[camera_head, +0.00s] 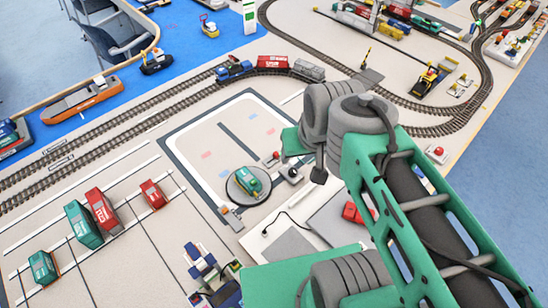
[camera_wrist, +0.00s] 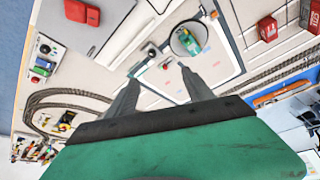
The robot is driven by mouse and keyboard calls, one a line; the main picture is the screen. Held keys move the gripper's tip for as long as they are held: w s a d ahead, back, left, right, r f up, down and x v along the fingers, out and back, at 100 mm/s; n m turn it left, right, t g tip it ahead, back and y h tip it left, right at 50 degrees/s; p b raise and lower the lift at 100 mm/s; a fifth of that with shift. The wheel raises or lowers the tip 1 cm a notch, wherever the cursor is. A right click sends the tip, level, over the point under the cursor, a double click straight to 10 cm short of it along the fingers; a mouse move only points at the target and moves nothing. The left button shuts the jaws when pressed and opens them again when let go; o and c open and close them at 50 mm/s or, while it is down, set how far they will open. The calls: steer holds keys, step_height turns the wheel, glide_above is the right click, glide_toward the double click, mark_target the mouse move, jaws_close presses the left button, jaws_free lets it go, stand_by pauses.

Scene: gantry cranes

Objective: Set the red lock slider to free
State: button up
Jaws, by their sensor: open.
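A small red piece (camera_head: 275,156), which looks like the lock slider, sits at the right edge of the turntable board. It also shows as a small red spot in the wrist view (camera_wrist: 165,66); its setting is too small to read. Beside it stands a small dark-topped fitting (camera_head: 291,173). The round turntable (camera_head: 235,194) with a green locomotive (camera_head: 249,180) is just left and below. My gripper (camera_wrist: 161,75) is open and empty, its fingers pointing down over the board with the red piece in line between the fingertips. The head view mostly hides the fingers behind my wrist.
A white panel with a cable (camera_head: 258,236) and a grey case with a red block (camera_head: 352,212) lie near my arm. Railway tracks (camera_head: 120,117) and a blue locomotive (camera_head: 234,70) are behind. Red and green wagons (camera_head: 103,211) stand at left. The marked board beyond the turntable is mostly clear.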

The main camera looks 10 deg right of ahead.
steer(key=shift+c, duration=0.4)
steer(key=shift+w+m, duration=0.3)
steer(key=shift+c, duration=0.7)
steer(key=w+m, duration=0.3)
steer(key=w+f+m+g, duration=0.1)
steer(key=w+m, duration=0.1)
steer(key=w, duration=0.1)
steer(key=w+m, duration=0.3)
steer(key=shift+w+f+m+g, duration=0.1)
steer(key=shift+f+m+g, duration=0.2)
steer(key=shift+f, duration=0.1)
steer(key=shift+c, duration=1.3)
steer(key=m+g+b, duration=0.1)
steer(key=m+g, duration=0.2)
steer(key=m, duration=1.7)
glide_above(276, 153)
step_height(276, 153, down, 22)
steer(key=shift+f, duration=0.1)
steer(key=shift+f+m, duration=0.35)
steer(key=shift+m, duration=0.05)
step_height(276, 153, down, 7)
steer(key=shift+f+p, duration=0.1)
steer(key=shift+p, duration=0.85)
